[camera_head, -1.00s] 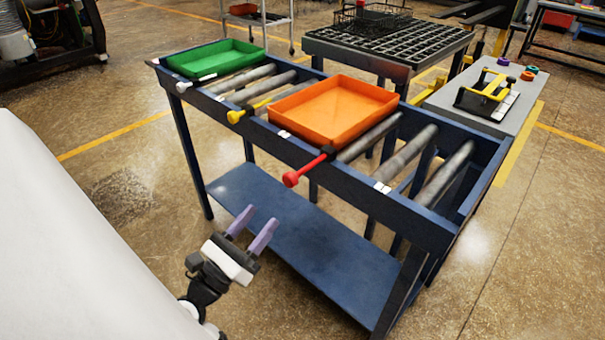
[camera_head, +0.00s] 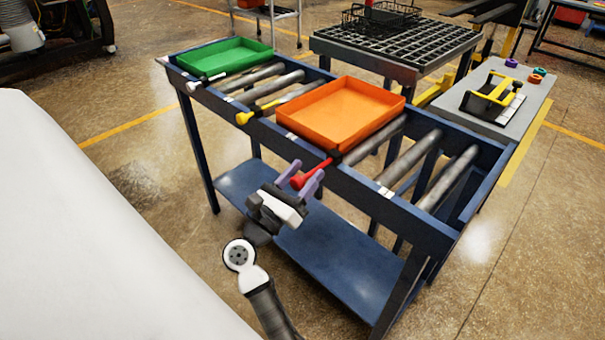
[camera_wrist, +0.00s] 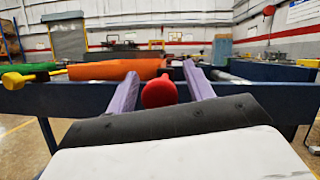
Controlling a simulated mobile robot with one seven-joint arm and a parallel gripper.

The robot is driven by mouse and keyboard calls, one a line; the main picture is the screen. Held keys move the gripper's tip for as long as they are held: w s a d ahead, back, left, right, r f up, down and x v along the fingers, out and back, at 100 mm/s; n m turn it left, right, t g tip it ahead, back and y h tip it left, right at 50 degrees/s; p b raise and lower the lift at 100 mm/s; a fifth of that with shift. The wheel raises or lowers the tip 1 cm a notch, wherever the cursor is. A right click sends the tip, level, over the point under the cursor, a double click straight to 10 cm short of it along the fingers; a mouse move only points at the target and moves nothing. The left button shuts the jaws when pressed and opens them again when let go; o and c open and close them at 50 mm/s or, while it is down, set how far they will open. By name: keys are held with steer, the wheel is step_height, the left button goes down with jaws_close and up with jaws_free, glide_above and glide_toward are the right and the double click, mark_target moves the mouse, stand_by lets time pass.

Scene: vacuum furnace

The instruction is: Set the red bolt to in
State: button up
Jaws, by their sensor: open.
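The red bolt (camera_head: 314,174) sticks out from the front rail of the blue roller table (camera_head: 391,205), below the orange tray. Its round red knob (camera_wrist: 158,92) faces me in the wrist view. My gripper (camera_head: 308,174) is open at the knob, with its two purple fingers on either side of it. In the wrist view the knob shows between the fingers, nearer the left one. I cannot tell whether a finger touches it.
An orange tray (camera_head: 340,135) and a green tray (camera_head: 225,72) lie on the rollers. A yellow bolt (camera_head: 245,117) and a white bolt (camera_head: 195,85) stick out further left along the same rail. A grey bench (camera_head: 535,100) stands at the right.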

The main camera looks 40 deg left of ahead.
mark_target(325, 162)
jaws_close()
steer(key=w, duration=0.5)
steer(key=w+p, duration=0.1)
steer(key=w, duration=0.1)
steer(key=shift+w+d+r, duration=0.15)
steer(key=shift+d, duration=0.2)
jaws_free()
steer(key=shift+w, duration=0.1)
